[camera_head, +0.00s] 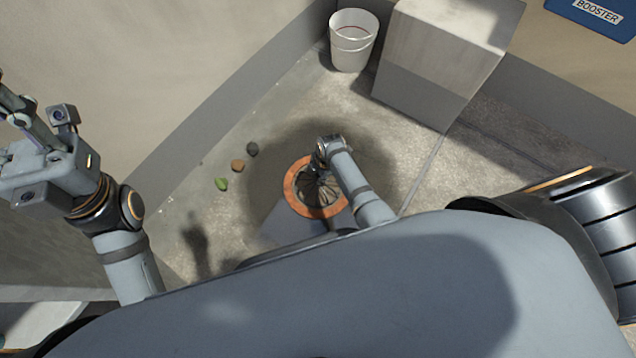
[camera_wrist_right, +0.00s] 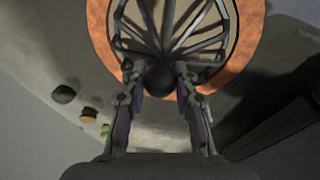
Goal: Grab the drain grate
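The drain grate (camera_head: 316,191) is a dome of dark ribs inside an orange-brown ring (camera_head: 294,180) on the concrete floor. In the right wrist view its ribs (camera_wrist_right: 170,22) spread from a dark round knob (camera_wrist_right: 160,81). My right gripper (camera_head: 318,163) is over the far side of the grate. In the right wrist view its fingers (camera_wrist_right: 159,76) are apart, one on each side of the knob; I cannot tell whether they touch it. My left gripper (camera_head: 14,108) is raised at the left edge, away from the grate, its fingers partly cut off.
Several small lumps lie left of the grate, among them a dark stone (camera_head: 252,149), a brown one (camera_head: 238,165) and a green leaf-like piece (camera_head: 221,184). A white bucket (camera_head: 351,55) and a grey block (camera_head: 425,85) stand behind. A low wall edge runs along the left.

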